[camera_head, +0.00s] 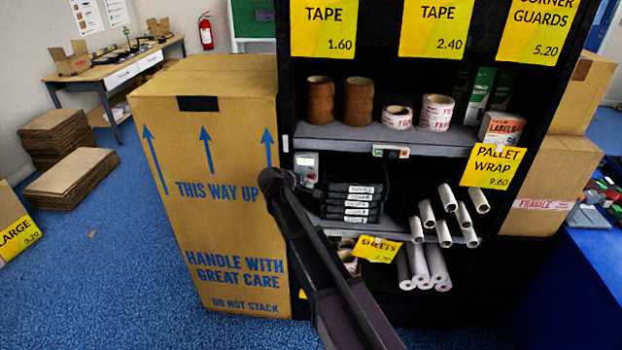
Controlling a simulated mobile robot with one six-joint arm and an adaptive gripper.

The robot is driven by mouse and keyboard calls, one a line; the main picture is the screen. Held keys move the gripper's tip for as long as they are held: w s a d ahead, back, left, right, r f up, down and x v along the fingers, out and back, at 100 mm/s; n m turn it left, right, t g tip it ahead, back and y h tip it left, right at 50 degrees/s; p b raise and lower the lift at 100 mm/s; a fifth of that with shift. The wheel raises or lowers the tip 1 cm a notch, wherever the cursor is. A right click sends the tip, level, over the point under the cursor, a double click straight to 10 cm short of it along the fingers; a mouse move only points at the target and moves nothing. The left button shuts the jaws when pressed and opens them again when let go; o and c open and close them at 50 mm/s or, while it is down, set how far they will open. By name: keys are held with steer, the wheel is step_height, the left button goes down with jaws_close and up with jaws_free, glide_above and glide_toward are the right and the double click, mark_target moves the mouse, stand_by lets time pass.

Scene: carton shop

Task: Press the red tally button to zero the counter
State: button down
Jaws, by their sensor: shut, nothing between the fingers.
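A small pale grey box (306,161) with a reddish spot on its face stands at the left end of the middle shelf; it looks like the tally counter. The spot is too small to tell clearly as the button. A strip (391,151) with a green and a red-orange patch sits on the shelf edge to its right. The dark end of my arm, with my gripper (282,181), is just left of and below the grey box. It is shut and empty. I cannot tell whether it touches the box.
A tall carton (215,230) stands close on the left of the dark shelf unit. Black boxes (353,203) are stacked right of the grey box, with white rolls (445,232) further right. A shelf with tape rolls (358,100) is above. Blue floor (100,275) is open at left.

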steer(key=shift+s, duration=0.2)
steer(key=shift+s, duration=2.35)
steer(key=s+d+f+m+g+y+p, duration=0.1)
steer(key=s+d+f+m+g, duration=0.2)
steer(key=d, duration=0.4)
steer(key=s+d+m+g+y+p, duration=0.1)
steer(key=s+d+m+g, duration=0.15)
steer(key=s+d, duration=0.45)
steer(key=s+d+m+g+y+p, duration=0.2)
steer(key=s+d+m+g+y, duration=0.2)
steer(key=s+d, duration=0.5)
steer(key=s+f+m, duration=0.1)
steer(key=s+m, duration=0.1)
steer(key=s, duration=0.2)
steer(key=shift+s+d+m+y+p, duration=0.2)
steer(key=shift+s+m+y+p, duration=0.15)
steer(key=shift+s+y, duration=0.05)
